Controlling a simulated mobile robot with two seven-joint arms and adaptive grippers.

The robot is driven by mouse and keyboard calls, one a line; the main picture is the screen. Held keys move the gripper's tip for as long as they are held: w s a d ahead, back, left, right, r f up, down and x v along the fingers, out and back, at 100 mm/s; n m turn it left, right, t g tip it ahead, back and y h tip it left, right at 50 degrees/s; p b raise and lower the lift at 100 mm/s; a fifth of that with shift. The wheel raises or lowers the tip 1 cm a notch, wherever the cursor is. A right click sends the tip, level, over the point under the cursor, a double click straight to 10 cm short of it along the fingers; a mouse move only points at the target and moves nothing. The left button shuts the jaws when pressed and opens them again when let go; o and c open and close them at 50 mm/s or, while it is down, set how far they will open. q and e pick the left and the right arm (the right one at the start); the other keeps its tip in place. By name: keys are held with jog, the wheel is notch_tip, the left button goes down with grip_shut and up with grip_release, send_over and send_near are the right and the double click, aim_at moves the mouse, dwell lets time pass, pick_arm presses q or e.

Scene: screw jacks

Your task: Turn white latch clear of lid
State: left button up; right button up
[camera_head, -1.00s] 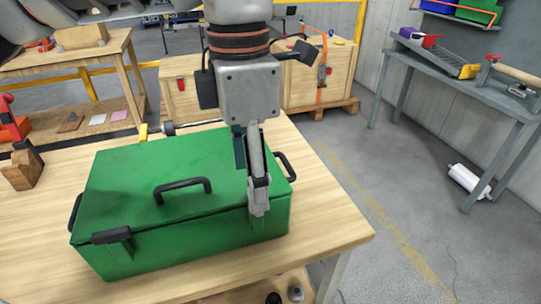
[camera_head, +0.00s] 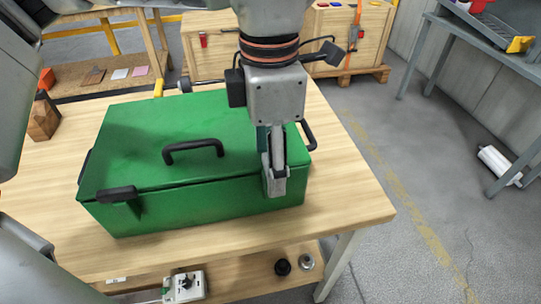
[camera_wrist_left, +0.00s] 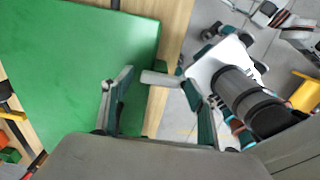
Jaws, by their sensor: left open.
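A closed green box (camera_head: 135,140) with a flat lid stands on a wooden table. A black handle (camera_head: 193,151) is on the lid and a black latch (camera_head: 117,194) sits at its front left. My left gripper (camera_head: 275,186) points down at the front right edge of the lid and hides that spot in the head view. In the left wrist view the gripper (camera_wrist_left: 157,72) is open, its fingers on either side of a pale, whitish latch (camera_wrist_left: 160,79) at the edge of the green lid (camera_wrist_left: 75,65). I cannot tell whether a finger touches it. My right gripper is not in view.
The wooden table (camera_head: 345,205) is clear to the right of the box. A shelf below holds a small switch box (camera_head: 185,286) and two round parts. Wooden crates (camera_head: 345,40) stand behind and a grey bench (camera_head: 480,45) stands at the right.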

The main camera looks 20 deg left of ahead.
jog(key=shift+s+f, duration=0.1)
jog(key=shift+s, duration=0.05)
pick_arm(q)
jog(key=c, duration=1.1)
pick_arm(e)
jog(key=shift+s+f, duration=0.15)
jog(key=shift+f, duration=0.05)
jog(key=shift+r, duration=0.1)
